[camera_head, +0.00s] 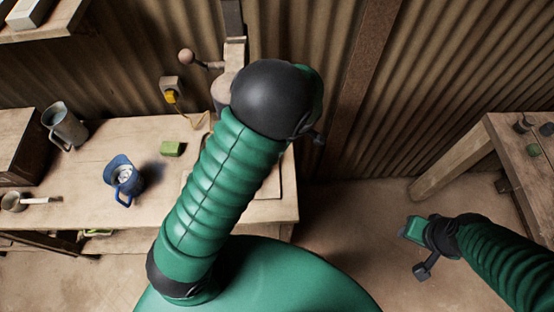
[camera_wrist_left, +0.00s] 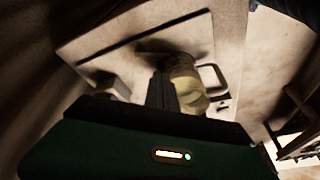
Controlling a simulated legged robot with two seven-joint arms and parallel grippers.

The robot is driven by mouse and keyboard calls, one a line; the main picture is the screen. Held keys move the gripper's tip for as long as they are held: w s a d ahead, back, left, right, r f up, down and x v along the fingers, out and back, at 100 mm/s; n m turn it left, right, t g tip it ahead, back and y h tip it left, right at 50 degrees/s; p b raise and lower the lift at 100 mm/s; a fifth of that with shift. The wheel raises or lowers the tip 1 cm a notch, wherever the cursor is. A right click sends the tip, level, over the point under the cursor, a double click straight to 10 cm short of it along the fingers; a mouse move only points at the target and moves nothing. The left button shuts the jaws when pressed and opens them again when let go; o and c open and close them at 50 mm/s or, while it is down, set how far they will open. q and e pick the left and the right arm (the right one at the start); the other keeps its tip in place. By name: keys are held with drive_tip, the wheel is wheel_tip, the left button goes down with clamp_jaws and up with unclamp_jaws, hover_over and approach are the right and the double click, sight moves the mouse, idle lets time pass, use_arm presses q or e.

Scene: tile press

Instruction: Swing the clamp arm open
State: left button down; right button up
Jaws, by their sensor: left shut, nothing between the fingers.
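The press stands at the back of the bench, partly hidden behind my left arm; its upright post (camera_head: 235,55) and a side lever with a round wooden knob (camera_head: 187,57) show in the head view. I cannot tell the clamp arm apart from the other press parts. My left gripper is hidden in the head view. In the left wrist view its dark fingers (camera_wrist_left: 162,92) are shut and empty, in front of a pale rounded part (camera_wrist_left: 188,82) and a dark loop (camera_wrist_left: 213,78). Whether they touch is unclear. My right gripper (camera_head: 421,268) hangs over the floor, its jaws unclear.
On the bench (camera_head: 230,210) stand a blue mug (camera_head: 123,178), a grey metal jug (camera_head: 64,127) and a green block (camera_head: 172,149). A yellow plug (camera_head: 172,97) is in the wall socket. Another table (camera_head: 520,150) stands at right. The floor between is clear.

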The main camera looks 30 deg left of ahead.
use_arm(q)
drive_tip(key=shift+n, duration=0.9)
drive_tip(key=p+x, duration=0.1)
drive_tip(key=x, duration=0.8)
drive_tip(key=shift+a+f+p, duration=0.15)
drive_tip(key=shift+f+p, duration=0.1)
drive_tip(key=shift+p, duration=0.1)
drive_tip(key=shift+a+f, duration=0.15)
drive_tip(key=shift+f, duration=0.15)
